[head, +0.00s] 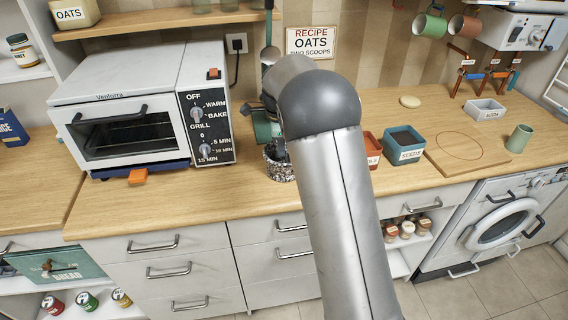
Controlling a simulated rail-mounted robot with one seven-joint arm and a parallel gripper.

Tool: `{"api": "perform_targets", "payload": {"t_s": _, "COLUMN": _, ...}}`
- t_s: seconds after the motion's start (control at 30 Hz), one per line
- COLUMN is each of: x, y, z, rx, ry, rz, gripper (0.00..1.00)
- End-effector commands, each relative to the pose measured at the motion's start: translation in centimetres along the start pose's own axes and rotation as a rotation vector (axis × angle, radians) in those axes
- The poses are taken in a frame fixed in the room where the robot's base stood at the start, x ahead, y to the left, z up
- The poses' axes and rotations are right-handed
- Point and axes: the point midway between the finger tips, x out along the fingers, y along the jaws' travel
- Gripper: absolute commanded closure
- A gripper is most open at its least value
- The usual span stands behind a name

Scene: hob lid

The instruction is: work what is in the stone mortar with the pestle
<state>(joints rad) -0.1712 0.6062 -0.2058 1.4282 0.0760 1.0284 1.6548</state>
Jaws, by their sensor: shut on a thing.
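The stone mortar (280,172), speckled black and white, stands on the wooden worktop just right of the oven. My arm crosses in front of it and hides its right side. A dark part shows at the mortar's mouth below the gripper. The mortar's contents cannot be made out, nor whether the pestle touches them.
A white oven (140,110) stands close on the left, with an orange block (143,177) before it. Right of my arm are a red box (372,150), a blue SEEDS box (404,142) and a wooden board (468,151). The worktop front edge is near the mortar.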

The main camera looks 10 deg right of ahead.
Motion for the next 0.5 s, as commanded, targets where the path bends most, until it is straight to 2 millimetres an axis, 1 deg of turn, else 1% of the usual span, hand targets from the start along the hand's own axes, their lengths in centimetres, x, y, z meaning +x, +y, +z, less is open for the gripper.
{"api": "perform_targets", "payload": {"t_s": 0.03, "x": 0.2, "y": 0.1, "z": 0.0, "rx": 0.0, "ry": 0.001, "rz": 0.004, "gripper": 0.98}}
{"api": "perform_targets", "payload": {"t_s": 0.17, "x": 0.0, "y": 0.1, "z": 0.0, "rx": 0.0, "ry": 0.001, "rz": 0.004, "gripper": 0.98}}
{"api": "perform_targets", "payload": {"t_s": 0.27, "x": -0.6, "y": 0.3, "z": -0.2, "rx": 0.0, "ry": 0.001, "rz": 0.004, "gripper": 0.98}}
{"api": "perform_targets", "payload": {"t_s": 0.5, "x": -3.0, "y": 0.8, "z": -0.8, "rx": 0.0, "ry": 0.0, "rz": 0.003, "gripper": 0.98}}
